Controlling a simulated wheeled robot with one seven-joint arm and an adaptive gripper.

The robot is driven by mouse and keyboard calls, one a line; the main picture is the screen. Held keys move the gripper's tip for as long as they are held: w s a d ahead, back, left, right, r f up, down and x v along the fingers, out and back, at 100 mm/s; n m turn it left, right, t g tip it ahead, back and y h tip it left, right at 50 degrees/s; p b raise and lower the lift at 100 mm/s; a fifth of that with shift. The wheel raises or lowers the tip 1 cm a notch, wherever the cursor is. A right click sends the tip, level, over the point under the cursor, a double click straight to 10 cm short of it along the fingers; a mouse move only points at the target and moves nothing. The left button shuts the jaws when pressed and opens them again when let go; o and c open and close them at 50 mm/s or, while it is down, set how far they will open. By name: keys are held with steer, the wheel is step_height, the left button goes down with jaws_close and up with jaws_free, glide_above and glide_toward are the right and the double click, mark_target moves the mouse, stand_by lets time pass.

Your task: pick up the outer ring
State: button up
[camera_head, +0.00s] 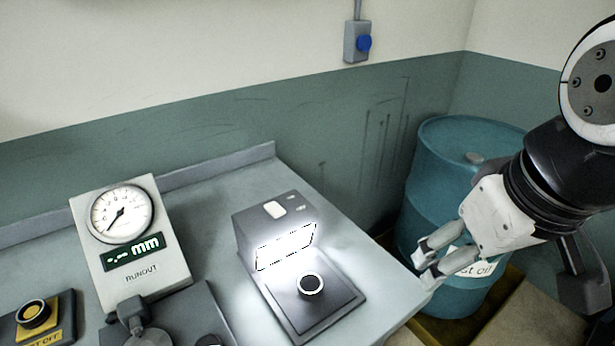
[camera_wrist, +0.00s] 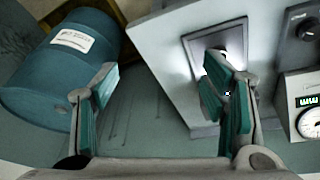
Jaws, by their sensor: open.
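A small dark ring with a bright rim (camera_head: 311,284), which looks like the outer ring, lies on the dark plate of a lit box-shaped station (camera_head: 275,228) on the bench. My gripper (camera_head: 425,267) is open and empty at the right, beyond the bench's right edge and in front of the blue drum. It is well apart from the ring. In the wrist view, my two green-padded fingers (camera_wrist: 160,78) are spread with nothing between them. The lit station (camera_wrist: 190,55) shows there behind the right finger, and I cannot make out the ring.
A blue drum (camera_head: 420,190) stands in the corner right of the bench (camera_head: 230,175). A runout gauge (camera_head: 145,270) with a dial stands left of the station. A blue-button box (camera_head: 357,43) is on the wall.

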steer(key=w+a+n+g+p, duration=0.1)
steer(key=w+a+n+p, duration=0.1)
steer(key=w+a+n, duration=0.3)
steer(key=n+g+p, duration=0.3)
steer(key=n, duration=0.9)
glide_above(311, 290)
step_height(311, 290, down, 9)
steer(key=f, duration=0.7)
steer(key=shift+s+a+f, duration=0.15)
steer(key=shift+a+f, duration=0.05)
steer(key=shift+f, duration=0.1)
steer(key=shift+w+d+f+p, duration=0.1)
steer(key=shift+f+p, duration=0.3)
steer(key=shift+f, duration=1.1)
steer(key=shift+w+d+f+p, duration=0.1)
steer(key=shift+f+p, duration=0.25)
steer(key=shift+f, duration=1.1)
steer(key=shift+c, duration=0.3)
steer(key=c, duration=1.4)
